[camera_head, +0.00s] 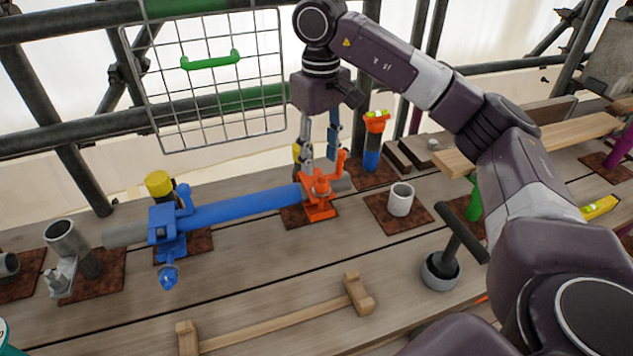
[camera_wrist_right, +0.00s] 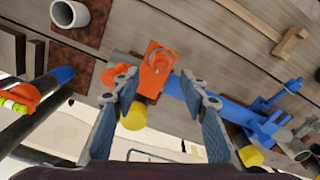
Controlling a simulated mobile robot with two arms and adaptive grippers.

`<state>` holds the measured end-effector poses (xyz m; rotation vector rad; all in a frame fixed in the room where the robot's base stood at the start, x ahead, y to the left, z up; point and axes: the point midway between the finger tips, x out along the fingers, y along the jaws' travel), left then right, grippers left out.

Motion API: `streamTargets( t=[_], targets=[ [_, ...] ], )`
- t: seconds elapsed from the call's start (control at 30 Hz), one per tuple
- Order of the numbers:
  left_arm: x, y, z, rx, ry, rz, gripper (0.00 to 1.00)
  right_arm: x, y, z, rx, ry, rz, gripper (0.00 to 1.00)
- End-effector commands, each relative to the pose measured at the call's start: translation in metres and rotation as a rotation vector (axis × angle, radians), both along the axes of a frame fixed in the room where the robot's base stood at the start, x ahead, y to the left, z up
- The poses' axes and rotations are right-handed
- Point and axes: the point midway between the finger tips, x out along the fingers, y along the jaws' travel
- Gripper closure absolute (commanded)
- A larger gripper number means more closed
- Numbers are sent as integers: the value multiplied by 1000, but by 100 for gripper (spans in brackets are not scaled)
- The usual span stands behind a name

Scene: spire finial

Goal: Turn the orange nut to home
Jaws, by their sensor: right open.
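The orange coupler (camera_head: 319,207) is fitted around a blue-and-grey tube (camera_head: 245,208) at the tube's right part. Its orange nut (camera_head: 321,186) appears on top, just under my right gripper; its exact outline is hard to tell apart from the coupler. My right gripper (camera_head: 318,155) is open and points down above the coupler. In the right wrist view the orange coupler (camera_wrist_right: 157,68) shows ahead between the two open fingers (camera_wrist_right: 158,92), with a yellow cap (camera_wrist_right: 134,116) below it. I cannot tell whether the fingers touch the nut. My left gripper is not in view.
A blue coupler (camera_head: 167,240) holds the tube's left part. A grey cup (camera_head: 401,198) stands to the right, and an orange-topped blue post (camera_head: 374,145) behind. A wire basket (camera_head: 215,85) hangs behind left. A wooden bar (camera_head: 280,325) lies in front; planks between are clear.

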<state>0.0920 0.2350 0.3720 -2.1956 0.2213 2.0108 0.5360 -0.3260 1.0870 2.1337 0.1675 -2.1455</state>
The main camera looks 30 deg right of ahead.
Motion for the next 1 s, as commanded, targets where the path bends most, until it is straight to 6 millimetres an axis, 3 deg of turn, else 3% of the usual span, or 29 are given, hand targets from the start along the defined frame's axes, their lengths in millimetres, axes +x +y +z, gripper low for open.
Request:
streamTargets(
  t=[0.4, 0.77, 1.0],
  targets=[
    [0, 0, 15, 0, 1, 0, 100, -1, 0, -59, 1, 3, -1, 60],
    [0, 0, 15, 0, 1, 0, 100, -1, 0, -69, 0, -1, 0, 60],
    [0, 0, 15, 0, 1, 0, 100, -1, 0, -69, 0, -1, 0, 83]
  ],
)
